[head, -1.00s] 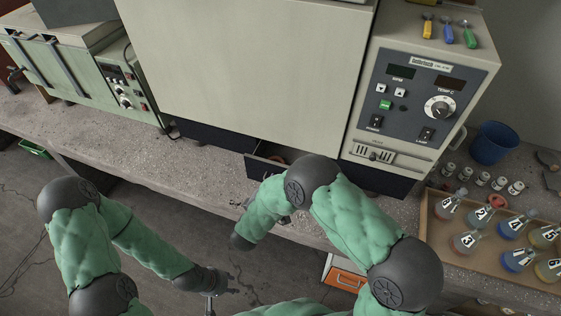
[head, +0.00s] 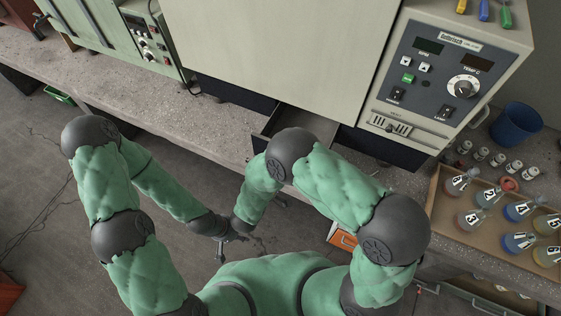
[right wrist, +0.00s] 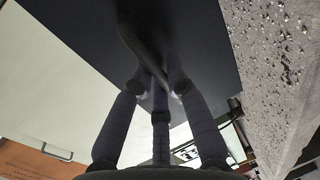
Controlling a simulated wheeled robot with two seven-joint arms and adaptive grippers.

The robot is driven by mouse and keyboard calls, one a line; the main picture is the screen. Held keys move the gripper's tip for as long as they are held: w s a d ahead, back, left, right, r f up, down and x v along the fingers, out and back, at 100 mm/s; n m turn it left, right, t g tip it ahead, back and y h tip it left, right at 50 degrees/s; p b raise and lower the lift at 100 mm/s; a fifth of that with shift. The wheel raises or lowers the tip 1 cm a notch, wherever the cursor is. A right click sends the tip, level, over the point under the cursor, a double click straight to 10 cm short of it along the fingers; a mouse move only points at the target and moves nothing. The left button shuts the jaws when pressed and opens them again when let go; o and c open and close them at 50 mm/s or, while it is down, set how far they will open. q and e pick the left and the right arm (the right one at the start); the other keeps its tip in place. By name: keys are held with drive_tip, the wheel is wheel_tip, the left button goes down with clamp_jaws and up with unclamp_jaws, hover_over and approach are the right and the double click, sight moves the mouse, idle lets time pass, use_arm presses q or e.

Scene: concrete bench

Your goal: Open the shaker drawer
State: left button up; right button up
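The shaker is the large cream cabinet (head: 285,50) with a control panel (head: 435,80). Its dark drawer (head: 265,129) under the body is pulled part way out over the bench edge, and its inside shows. My right forearm covers the drawer's front and handle in the head view, and my right gripper is mostly hidden there. In the right wrist view my right gripper's fingers (right wrist: 157,88) close around the dark bar handle (right wrist: 143,45) on the dark drawer front (right wrist: 200,35). My left gripper (head: 230,245) hangs over the floor, empty, its fingers apart.
A tray (head: 436,200) of numbered flasks, small vials and a blue bin (head: 515,128) stand on the right of the bench. A green device (head: 110,35) stands at the left. An orange drawer front (head: 342,238) is below the bench. The bench front left of the drawer is clear.

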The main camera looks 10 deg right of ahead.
drive_tip(key=shift+o, duration=1)
drive_tip(key=shift+s+a+f, duration=0.1)
drive_tip(key=shift+s+f, duration=0.05)
drive_tip(key=shift+s, duration=0.1)
drive_tip(key=v, duration=1.2)
